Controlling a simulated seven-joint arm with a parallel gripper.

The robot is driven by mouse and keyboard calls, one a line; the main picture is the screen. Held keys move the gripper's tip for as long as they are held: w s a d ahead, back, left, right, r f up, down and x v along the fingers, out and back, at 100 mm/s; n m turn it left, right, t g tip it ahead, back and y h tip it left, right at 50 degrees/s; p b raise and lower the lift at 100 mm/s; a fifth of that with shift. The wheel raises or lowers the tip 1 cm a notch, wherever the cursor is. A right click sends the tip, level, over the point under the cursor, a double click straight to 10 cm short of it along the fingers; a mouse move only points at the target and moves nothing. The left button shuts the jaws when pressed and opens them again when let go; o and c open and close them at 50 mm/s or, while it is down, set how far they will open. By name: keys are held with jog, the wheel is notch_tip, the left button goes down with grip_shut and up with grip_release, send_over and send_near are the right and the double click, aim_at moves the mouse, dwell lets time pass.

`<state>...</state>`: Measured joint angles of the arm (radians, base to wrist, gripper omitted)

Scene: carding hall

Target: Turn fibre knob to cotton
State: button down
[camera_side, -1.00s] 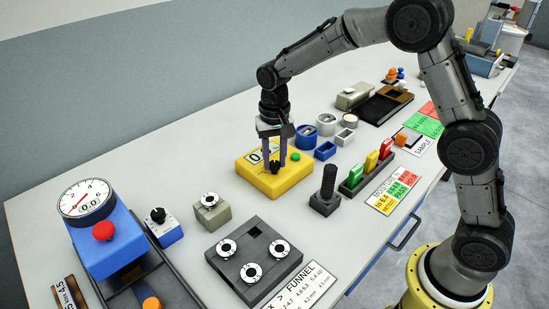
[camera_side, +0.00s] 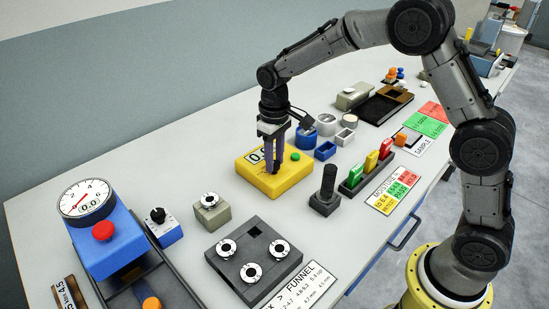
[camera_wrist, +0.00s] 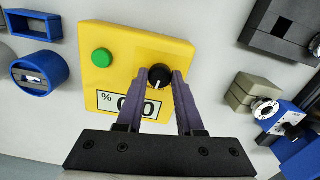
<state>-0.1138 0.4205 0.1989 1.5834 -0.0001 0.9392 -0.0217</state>
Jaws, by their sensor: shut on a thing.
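The fibre knob (camera_wrist: 159,76) is a small black round knob with a white pointer line, on top of a yellow meter box (camera_wrist: 128,40). In the wrist view the pointer points down toward the box's display. My gripper (camera_wrist: 162,78) is shut on the knob, one purple finger on each side. In the side view my gripper (camera_side: 273,168) reaches straight down onto the yellow box (camera_side: 292,177), and its fingers mostly hide the knob. No fibre label around the knob is readable. The display (camera_wrist: 125,104) shows a % sign and partly hidden digits.
A green button (camera_wrist: 102,58) is on the same box. Blue containers (camera_side: 306,138) stand just behind it. A black upright handle (camera_side: 327,183) and a dark block with round discs (camera_side: 253,262) stand in front. A blue dial gauge (camera_side: 107,240) is at left.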

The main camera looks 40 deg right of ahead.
aim_at(275, 163)
jog(key=shift+n, duration=0.5)
jog(key=c, duration=0.5)
grip_release()
jog(key=shift+c, duration=0.2)
notch_tip(275, 163, up, 14)
